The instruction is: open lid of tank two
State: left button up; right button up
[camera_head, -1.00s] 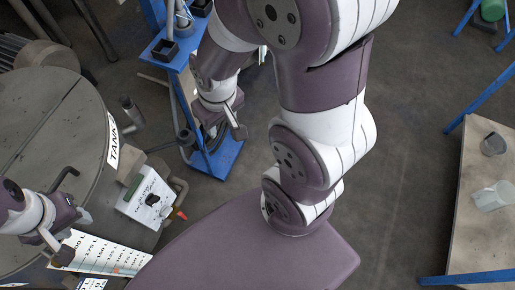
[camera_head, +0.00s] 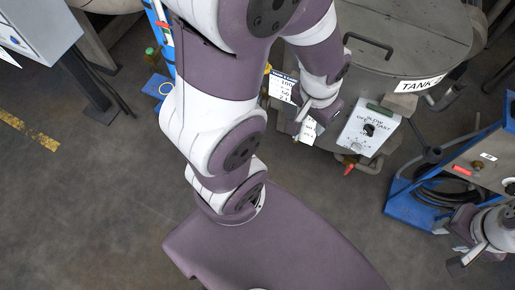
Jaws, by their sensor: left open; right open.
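A round grey tank with a closed lid (camera_head: 415,35) stands at the upper right in the head view. A dark bar handle (camera_head: 368,45) is on the lid. The white rim label (camera_head: 420,84) reads "TANK"; I cannot make out a number. My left gripper (camera_head: 304,116) is open, in front of the tank's left side and left of its control box, apart from the lid handle. My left arm hides part of the tank's left side. My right gripper (camera_head: 468,262) is open at the lower right edge, away from the tank, and partly cut off.
A white control box (camera_head: 369,131) with a knob and a red-handled valve (camera_head: 349,169) sit on the tank's front. A blue cart (camera_head: 408,202) with coiled hose stands at right. A grey cabinet (camera_head: 38,35) is at upper left.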

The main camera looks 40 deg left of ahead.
aim_at(373, 31)
jog(key=k+l+u, duration=0.15)
jog(key=k, duration=0.35)
jog(key=i+j+z, duration=0.3)
jog(key=i+j, duration=0.15)
jog(key=i, duration=0.25)
jog(key=i+j+z, duration=0.25)
jog(key=i+j, duration=0.35)
jog(key=i, duration=0.1)
